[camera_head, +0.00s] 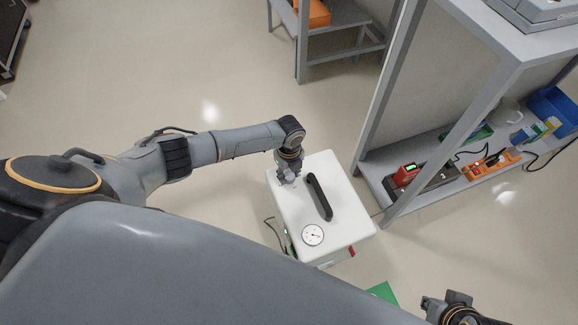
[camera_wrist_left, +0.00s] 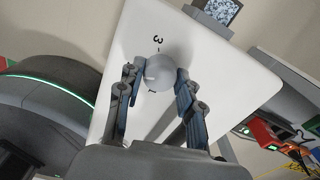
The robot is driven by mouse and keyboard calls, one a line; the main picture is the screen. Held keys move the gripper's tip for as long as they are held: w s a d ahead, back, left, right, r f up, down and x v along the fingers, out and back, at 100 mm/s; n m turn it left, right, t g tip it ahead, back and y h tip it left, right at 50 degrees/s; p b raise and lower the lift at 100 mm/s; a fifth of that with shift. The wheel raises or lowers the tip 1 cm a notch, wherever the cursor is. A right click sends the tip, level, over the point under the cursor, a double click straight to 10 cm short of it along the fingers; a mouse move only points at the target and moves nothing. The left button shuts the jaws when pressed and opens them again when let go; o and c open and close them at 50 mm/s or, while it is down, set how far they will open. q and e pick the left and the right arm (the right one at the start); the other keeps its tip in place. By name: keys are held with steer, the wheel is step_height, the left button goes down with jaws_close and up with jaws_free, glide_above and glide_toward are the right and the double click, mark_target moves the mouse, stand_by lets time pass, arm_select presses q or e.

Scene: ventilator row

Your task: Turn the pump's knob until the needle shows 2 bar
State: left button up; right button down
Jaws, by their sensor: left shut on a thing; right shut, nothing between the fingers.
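The pump (camera_head: 345,185) is a white box on the floor with a black handle on its top. Its round white gauge (camera_head: 312,235) has a small needle, too small to read in the head view. The pale round knob (camera_wrist_left: 158,72) sits on the white top in the left wrist view, with a printed 3 beside it. My left gripper (camera_head: 288,176) is at the far left part of the pump's top, its fingers shut on the knob from both sides. My right gripper (camera_head: 440,305) is at the bottom right edge, partly cut off, shut and empty, apart from the pump.
A grey shelf unit (camera_head: 440,190) stands right of the pump, holding a red device (camera_head: 405,174), an orange power strip (camera_head: 490,164) and a blue bin (camera_head: 556,106). A grey table (camera_head: 345,17) stands at the back.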

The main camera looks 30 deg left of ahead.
mark_target(290, 176)
arm_select(q)
steer(key=shift+d, duration=0.1)
steer(key=o, duration=1.2)
steer(key=shift+c, duration=0.2)
step_height(290, 176, up, 12)
